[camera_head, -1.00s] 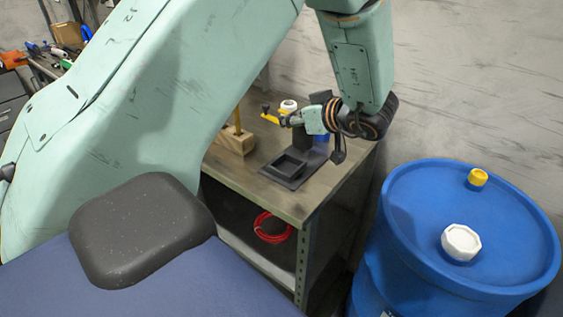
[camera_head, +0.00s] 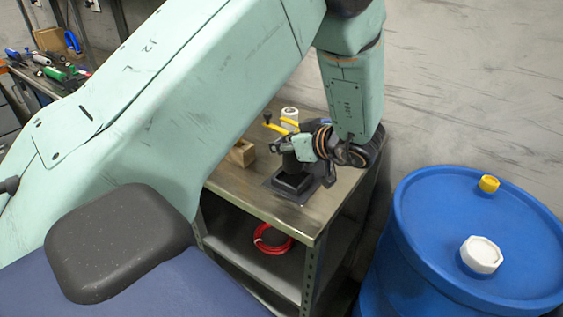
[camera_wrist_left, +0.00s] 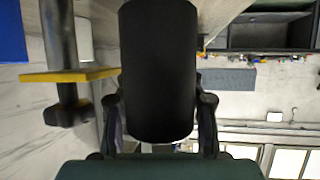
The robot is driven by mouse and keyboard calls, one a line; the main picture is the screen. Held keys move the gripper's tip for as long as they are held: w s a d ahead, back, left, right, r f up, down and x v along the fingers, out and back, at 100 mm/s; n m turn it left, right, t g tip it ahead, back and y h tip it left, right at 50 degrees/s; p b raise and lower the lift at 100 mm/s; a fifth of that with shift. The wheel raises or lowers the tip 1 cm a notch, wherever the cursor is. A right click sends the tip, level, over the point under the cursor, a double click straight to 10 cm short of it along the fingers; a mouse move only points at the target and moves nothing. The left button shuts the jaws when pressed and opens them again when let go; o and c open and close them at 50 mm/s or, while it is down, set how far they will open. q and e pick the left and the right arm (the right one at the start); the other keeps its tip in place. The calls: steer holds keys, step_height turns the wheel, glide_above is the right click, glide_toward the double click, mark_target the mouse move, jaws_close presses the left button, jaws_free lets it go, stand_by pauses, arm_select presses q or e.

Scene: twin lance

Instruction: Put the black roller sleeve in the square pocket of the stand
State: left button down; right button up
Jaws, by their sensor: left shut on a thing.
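The black roller sleeve (camera_head: 291,163) stands upright in the head view. My left gripper (camera_head: 300,147) is shut on it from the right. In the left wrist view the sleeve (camera_wrist_left: 158,70) fills the space between the two fingers (camera_wrist_left: 160,125). The stand (camera_head: 312,188) is a dark flat plate with a raised square pocket (camera_head: 292,186), on the workbench. The sleeve's lower end is at the pocket's opening, and I cannot tell how deep it sits. My right gripper is not in view.
A wooden block (camera_head: 242,153) stands left of the stand on the workbench (camera_head: 262,205). A white roll (camera_head: 289,115) and a yellow part (camera_head: 278,128) are behind. A red coil (camera_head: 271,239) lies on the lower shelf. A blue barrel (camera_head: 425,235) stands at the right.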

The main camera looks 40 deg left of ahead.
arm_select(q)
steer(key=shift+d+f, duration=0.2)
steer(key=shift+f, duration=0.05)
steer(key=shift+w+f, duration=0.1)
steer(key=shift+f, duration=0.2)
steer(key=f, duration=0.1)
steer(key=a+f, duration=0.1)
steer(key=f, duration=0.1)
steer(key=shift+f+b, duration=0.2)
steer(key=shift+b, duration=0.15)
steer(key=shift+d+r, duration=0.1)
steer(key=shift+d, duration=0.25)
steer(key=c, duration=1.2)
jaws_free()
steer(key=shift+a+f, duration=0.25)
steer(key=shift+o, duration=1.1)
steer(key=shift+d, duration=0.15)
steer(key=shift+r, duration=0.1)
